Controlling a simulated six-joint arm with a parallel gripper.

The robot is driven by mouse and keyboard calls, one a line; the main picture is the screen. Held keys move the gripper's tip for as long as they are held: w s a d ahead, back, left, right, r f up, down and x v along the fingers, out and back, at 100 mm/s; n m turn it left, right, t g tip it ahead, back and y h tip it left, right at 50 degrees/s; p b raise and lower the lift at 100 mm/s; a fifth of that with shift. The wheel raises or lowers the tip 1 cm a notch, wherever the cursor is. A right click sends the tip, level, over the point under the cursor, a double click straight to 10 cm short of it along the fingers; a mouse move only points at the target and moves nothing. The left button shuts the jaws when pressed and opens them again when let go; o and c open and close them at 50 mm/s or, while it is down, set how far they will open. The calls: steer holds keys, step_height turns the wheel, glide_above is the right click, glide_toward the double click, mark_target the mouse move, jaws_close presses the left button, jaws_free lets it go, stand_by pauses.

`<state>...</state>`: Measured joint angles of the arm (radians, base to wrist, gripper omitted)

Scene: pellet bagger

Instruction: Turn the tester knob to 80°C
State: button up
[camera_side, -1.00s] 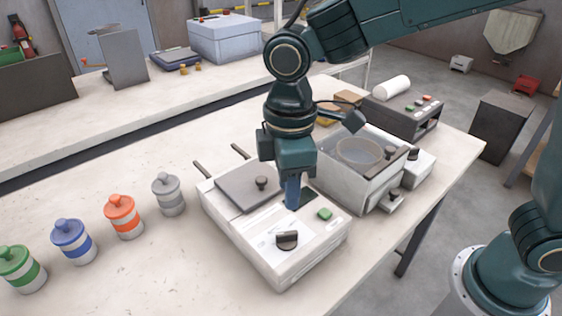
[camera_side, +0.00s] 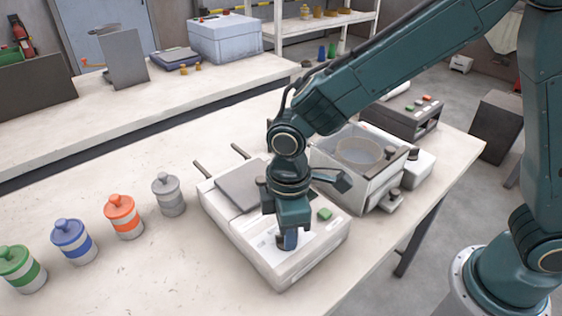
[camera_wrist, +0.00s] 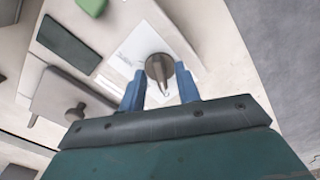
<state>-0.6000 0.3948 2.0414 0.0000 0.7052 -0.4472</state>
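The tester (camera_side: 262,255) is a white box on the table with a grey lid (camera_side: 240,186) and a green button (camera_side: 324,214). My gripper (camera_side: 287,240) is down over the front part of its top, at the knob. In the wrist view the dark round knob (camera_wrist: 160,68) with a raised bar sits on a pale printed dial (camera_wrist: 140,48). My blue gripper fingers (camera_wrist: 160,88) are apart on either side of the knob, with gaps visible. The knob is hidden behind my gripper in the side view. The dial markings are too small to read.
Grey, orange (camera_side: 123,216), blue and green lidded jars stand left of the tester. A grey bin with a round sieve (camera_side: 362,151) stands close behind it on the right. The table is clear between jars and tester.

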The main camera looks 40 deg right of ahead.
jaws_close()
steer(key=shift+m, duration=0.5)
steer(key=m, duration=1)
steer(key=shift+m, duration=0.4)
stand_by(0.4)
jaws_free()
